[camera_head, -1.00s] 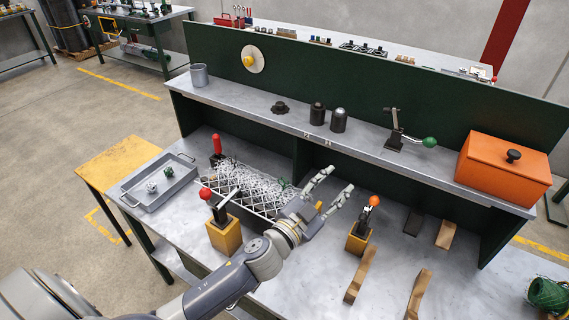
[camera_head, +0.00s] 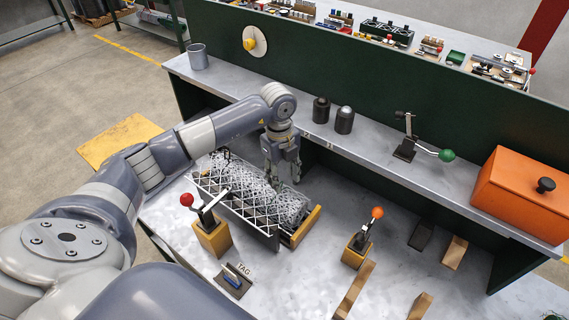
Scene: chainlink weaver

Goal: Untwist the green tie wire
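The grey chainlink mesh (camera_head: 288,208) lies bunched in a dark lattice-sided rack (camera_head: 235,208) on the bench. I cannot make out the green tie wire; my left gripper and the mesh may cover it. My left gripper (camera_head: 284,181) reaches over the back of the mesh, under the shelf edge, with its fingers pointing down. The fingers look apart, with nothing visible held between them. Whether they touch the mesh is unclear. My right gripper is out of view.
Red-knobbed (camera_head: 187,199) and orange-knobbed (camera_head: 377,212) levers stand on yellow blocks either side of the rack. A TAG plate (camera_head: 233,281) lies in front. The shelf (camera_head: 375,150) holds dark cylinders, a green-knobbed lever (camera_head: 446,155) and an orange box (camera_head: 520,193).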

